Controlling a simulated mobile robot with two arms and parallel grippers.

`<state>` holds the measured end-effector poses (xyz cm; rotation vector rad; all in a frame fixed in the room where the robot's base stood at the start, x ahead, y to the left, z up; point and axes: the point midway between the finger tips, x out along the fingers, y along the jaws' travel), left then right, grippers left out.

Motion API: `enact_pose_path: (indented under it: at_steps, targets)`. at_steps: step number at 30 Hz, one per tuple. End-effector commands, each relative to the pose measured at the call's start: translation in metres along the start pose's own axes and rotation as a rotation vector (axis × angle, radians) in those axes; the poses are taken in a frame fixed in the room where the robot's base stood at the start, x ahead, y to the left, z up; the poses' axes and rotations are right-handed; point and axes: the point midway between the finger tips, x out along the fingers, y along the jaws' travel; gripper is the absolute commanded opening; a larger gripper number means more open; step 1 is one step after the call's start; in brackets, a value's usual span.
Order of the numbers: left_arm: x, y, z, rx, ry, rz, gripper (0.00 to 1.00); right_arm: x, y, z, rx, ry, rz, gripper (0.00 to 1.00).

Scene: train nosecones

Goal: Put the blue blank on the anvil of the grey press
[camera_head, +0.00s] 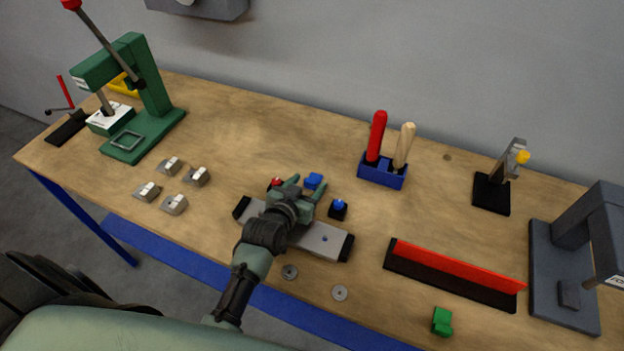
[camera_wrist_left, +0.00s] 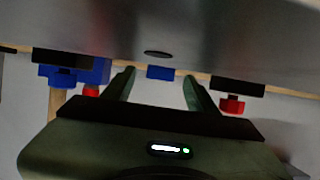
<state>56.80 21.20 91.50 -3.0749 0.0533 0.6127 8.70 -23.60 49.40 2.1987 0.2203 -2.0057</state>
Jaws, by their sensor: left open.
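The blue blank (camera_head: 314,181) is a small block on the bench, just beyond my left gripper's fingertips in the head view. My left gripper (camera_head: 307,184) is open and reaches over the grey bar toward it. In the left wrist view the blue blank (camera_wrist_left: 160,72) shows between the two open fingers (camera_wrist_left: 158,80), and I cannot tell whether they touch it. The grey press (camera_head: 604,230) stands at the right edge of the bench, partly cut off. Its anvil (camera_head: 569,294) is a small grey block on the base with nothing on it. My right gripper is not in view.
A red button (camera_head: 276,183) and a blue button (camera_head: 339,206) flank my gripper, near the grey bar (camera_head: 325,241). A blue tool holder (camera_head: 382,175), a red-and-black strip (camera_head: 455,275) and a green blank (camera_head: 442,322) lie toward the right. The green press (camera_head: 150,90) stands at left.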

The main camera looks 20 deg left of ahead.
Motion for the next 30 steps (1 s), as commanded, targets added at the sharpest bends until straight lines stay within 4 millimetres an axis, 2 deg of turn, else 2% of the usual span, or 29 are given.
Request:
enact_pose_path:
  at_steps: [3, 9, 11, 15, 16, 25, 30]
  targets:
    - [0.007, 0.0, 0.0, 0.0, 0.0, 0.0, 0.58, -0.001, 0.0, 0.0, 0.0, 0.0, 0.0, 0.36]
    - [0.007, 0.0, 0.0, 0.001, 0.0, 0.0, 0.58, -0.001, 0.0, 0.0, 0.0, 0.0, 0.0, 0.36]
    - [0.007, 0.0, 0.0, 0.001, 0.0, 0.0, 0.44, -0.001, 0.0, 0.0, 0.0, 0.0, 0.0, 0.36]
    - [0.007, 0.0, 0.0, 0.001, 0.001, 0.0, 0.05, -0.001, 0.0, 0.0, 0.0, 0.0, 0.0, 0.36]
    - [0.007, 0.0, 0.0, 0.001, 0.001, 0.0, 0.0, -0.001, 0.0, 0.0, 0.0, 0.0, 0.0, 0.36]
    - [0.007, 0.0, -0.001, 0.001, 0.001, 0.0, 0.0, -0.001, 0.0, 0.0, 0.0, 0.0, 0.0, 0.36]
    - [0.002, 0.0, -0.013, 0.001, 0.004, 0.0, 0.0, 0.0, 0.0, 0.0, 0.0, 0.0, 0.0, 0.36]
